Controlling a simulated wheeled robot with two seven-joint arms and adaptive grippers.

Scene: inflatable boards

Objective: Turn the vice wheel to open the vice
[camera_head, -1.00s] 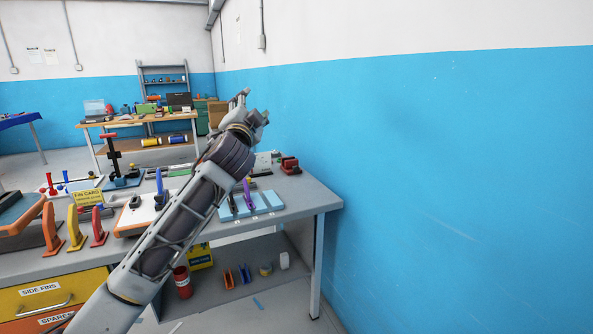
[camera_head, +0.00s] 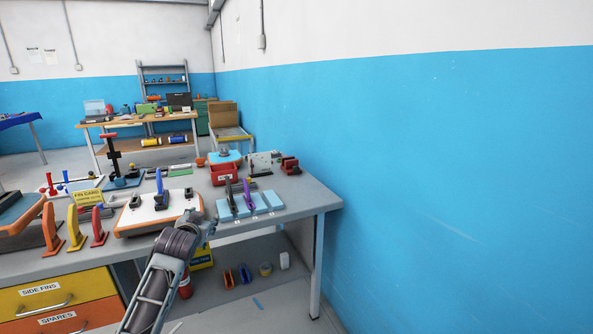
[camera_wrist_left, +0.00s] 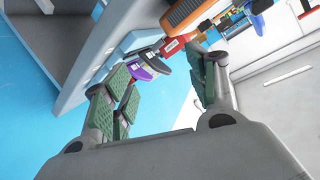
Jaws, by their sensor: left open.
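A small red block-like device (camera_head: 289,165) sits at the back right corner of the workbench (camera_head: 318,196). It may be the vice, but it is too small to tell, and I cannot make out a wheel on it. My left gripper (camera_head: 201,217) is low at the bench's front edge, well short of the red device and beside a white and orange board (camera_head: 135,218). In the left wrist view the left gripper (camera_wrist_left: 165,92) is open, its green-padded fingers apart with nothing between them. My right gripper is in neither view.
A light blue fin holder (camera_head: 262,204) with dark and purple fins stands right of the gripper. Behind it are a red bin (camera_head: 224,177) and a grey-white machine (camera_head: 262,161). Coloured fins (camera_head: 75,228) stand at left. A blue wall bounds the right side.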

